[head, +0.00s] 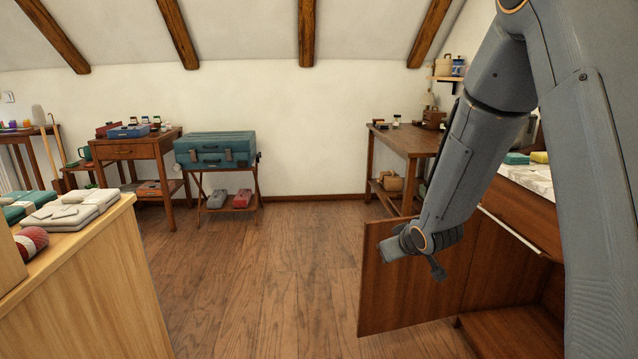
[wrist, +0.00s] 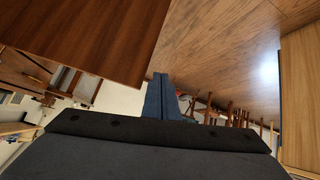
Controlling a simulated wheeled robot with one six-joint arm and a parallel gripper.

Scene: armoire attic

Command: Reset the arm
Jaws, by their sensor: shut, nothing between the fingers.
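My gripper shows in the wrist view (wrist: 162,82) with its two blue-grey fingers together and nothing between them. In the head view my arm reaches down from the upper right, bent at the elbow, and its end hangs in front of an open brown cabinet door (head: 400,300). I cannot tell from the head view whether the arm touches the door. A brown wooden panel, likely the same door, fills the upper left of the wrist view (wrist: 85,35), apart from the fingers in the picture.
The low cabinet (head: 525,210) with a marble top stands at the right, partly behind my arm. A light wooden counter (head: 100,270) with folded cloths is at the left. A table (head: 410,140) and a teal case (head: 215,148) stand at the back. The middle floor is clear.

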